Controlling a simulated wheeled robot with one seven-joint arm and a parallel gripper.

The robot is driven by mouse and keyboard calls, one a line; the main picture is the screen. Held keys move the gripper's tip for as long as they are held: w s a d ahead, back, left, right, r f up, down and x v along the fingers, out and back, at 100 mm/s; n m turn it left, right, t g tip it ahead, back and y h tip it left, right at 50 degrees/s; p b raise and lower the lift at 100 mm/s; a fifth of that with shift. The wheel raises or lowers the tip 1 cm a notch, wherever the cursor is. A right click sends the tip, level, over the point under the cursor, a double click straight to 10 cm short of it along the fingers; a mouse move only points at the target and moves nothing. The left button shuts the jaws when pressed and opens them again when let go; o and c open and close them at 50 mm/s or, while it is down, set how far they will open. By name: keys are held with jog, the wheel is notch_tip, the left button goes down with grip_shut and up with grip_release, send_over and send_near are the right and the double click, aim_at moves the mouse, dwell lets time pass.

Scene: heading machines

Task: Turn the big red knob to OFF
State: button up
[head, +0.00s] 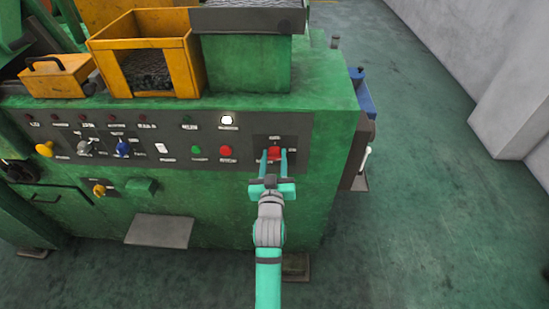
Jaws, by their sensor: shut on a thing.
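The big red knob (274,153) sits on a dark square plate at the right end of the control panel on the green machine's front. My gripper (274,158) reaches it from below, with one teal finger on each side of the knob. The fingers are shut on the knob. The small labels around the plate are too small to read, so I cannot tell which setting the knob points to.
The control panel (180,160) also carries a red button (225,151), a green button (196,150), a blue switch (123,148) and a yellow knob (44,149). Yellow bins (185,75) stand on top. Open green floor (430,230) lies to the right.

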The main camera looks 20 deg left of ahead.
jog(key=n, duration=0.8)
jog(key=shift+a+f, duration=0.1)
jog(key=n, duration=0.4)
jog(key=shift+f+n, duration=0.1)
jog(key=shift+n, duration=0.2)
jog(key=shift+f+n, duration=0.1)
jog(key=shift+n, duration=1.8)
jog(key=shift+a, duration=0.1)
jog(key=o, duration=1)
jog(key=shift+o, duration=0.2)
jog(key=shift+s, duration=0.1)
